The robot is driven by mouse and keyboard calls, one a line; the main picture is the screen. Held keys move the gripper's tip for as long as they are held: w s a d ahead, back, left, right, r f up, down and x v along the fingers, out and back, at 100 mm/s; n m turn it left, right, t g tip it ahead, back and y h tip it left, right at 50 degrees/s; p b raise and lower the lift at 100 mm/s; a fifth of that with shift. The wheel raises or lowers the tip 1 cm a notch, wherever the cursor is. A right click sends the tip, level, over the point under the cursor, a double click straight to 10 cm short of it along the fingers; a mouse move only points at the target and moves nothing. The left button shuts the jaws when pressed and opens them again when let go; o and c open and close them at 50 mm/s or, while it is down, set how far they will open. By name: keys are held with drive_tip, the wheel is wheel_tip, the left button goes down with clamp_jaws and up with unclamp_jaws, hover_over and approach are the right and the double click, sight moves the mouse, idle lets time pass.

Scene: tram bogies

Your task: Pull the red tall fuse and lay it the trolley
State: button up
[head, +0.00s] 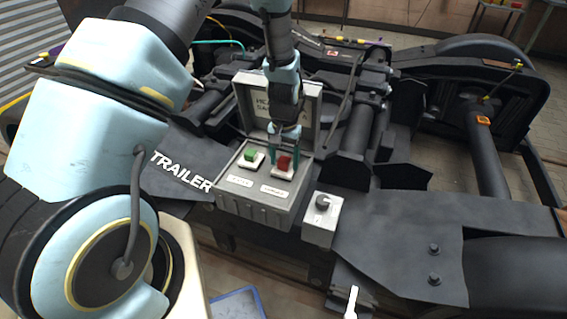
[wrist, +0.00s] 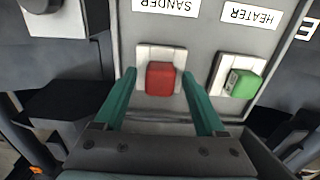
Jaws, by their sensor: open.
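The red fuse (head: 285,162) stands in its white socket on the right of the open grey fuse box (head: 262,205). In the wrist view the red fuse (wrist: 160,79) sits under the SANDER label, between the two teal fingers of my gripper (wrist: 158,76). My gripper (head: 286,157) is open, pointing down at the box, with a finger on each side of the red fuse and visible gaps between. I cannot make out a trolley for certain; a blue-rimmed tray (head: 238,304) shows partly at the bottom edge.
A green fuse (head: 251,154) sits in its socket left of the red one, under the HEATER label (wrist: 250,15). The raised box lid (head: 262,97) stands behind my gripper. A grey knob box (head: 322,220) is close on the right. Dark bogie frame parts surround the box.

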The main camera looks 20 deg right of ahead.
sight(284, 159)
idle(0.3)
clamp_jaws()
idle(0.5)
drive_tip(key=shift+r, duration=0.2)
drive_tip(key=shift+r+p, duration=2.3)
drive_tip(key=shift+r, duration=0.55)
